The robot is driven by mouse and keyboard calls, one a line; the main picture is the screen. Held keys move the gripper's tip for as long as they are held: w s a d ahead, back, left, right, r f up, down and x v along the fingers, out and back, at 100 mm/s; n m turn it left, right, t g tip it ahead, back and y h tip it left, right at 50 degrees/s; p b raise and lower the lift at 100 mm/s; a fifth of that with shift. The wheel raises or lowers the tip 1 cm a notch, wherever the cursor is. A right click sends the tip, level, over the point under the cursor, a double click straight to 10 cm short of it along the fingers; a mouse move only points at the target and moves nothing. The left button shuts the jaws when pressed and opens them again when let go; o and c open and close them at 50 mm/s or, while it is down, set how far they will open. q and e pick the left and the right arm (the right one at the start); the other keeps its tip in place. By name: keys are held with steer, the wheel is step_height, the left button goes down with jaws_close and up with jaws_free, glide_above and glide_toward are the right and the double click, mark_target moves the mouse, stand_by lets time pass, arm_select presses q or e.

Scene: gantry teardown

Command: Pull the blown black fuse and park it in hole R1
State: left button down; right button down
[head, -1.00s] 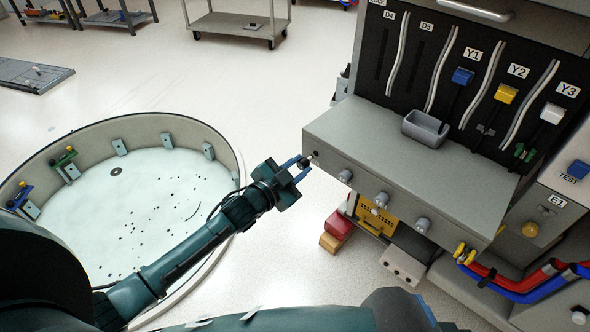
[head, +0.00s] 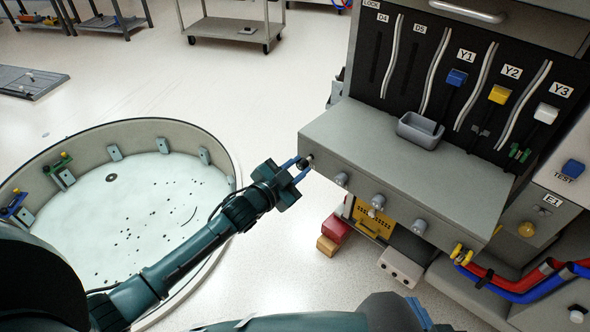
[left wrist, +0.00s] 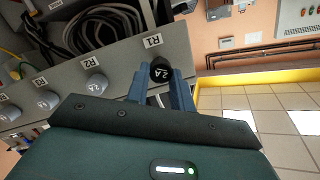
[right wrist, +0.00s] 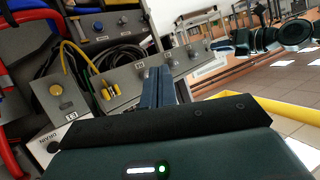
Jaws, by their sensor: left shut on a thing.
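The black fuse (left wrist: 160,70) is a short dark cylinder with a white mark on its end. My left gripper (head: 304,165) is shut on the fuse, at the left end of the grey console's front face. In the left wrist view the fuse sits between the blue fingers (left wrist: 160,88), just below the R1 label (left wrist: 153,41). The R1 hole is hidden behind it, and I cannot tell how far in the fuse is. My right gripper (right wrist: 157,85) shows in the right wrist view with its fingers together and nothing between them.
Grey knobs (head: 341,179) line the console front (head: 400,185) to the right. A grey tray (head: 420,130) stands on the ledge below the Y1, Y2 and Y3 levers. A round white basin (head: 150,215) lies left, under my left arm. Red and blue hoses (head: 510,278) run at lower right.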

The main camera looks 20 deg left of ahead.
arm_select(q)
steer(key=shift+w+d, duration=0.1)
steer(key=shift+w, duration=0.1)
arm_select(e)
steer(key=shift+d, duration=0.1)
arm_select(q)
steer(key=shift+b+x, duration=0.35)
steer(key=shift+x, duration=0.4)
steer(key=shift+w+d, duration=0.1)
steer(key=c, duration=1.5)
jaws_free()
steer(key=o, duration=0.4)
arm_select(e)
steer(key=shift+s+d+r, duration=0.15)
steer(key=shift+d+r, duration=0.05)
steer(key=shift+r, duration=0.05)
arm_select(q)
steer(key=shift+p+v, duration=1.65)
steer(key=shift+v, duration=6.9)
arm_select(e)
steer(key=shift+w+a+r, duration=0.15)
steer(key=shift+a+r, duration=0.05)
steer(key=shift+r, duration=0.2)
steer(key=shift+w+a+r, duration=0.1)
steer(key=shift+a+r, duration=0.05)
steer(key=shift+r, duration=0.25)
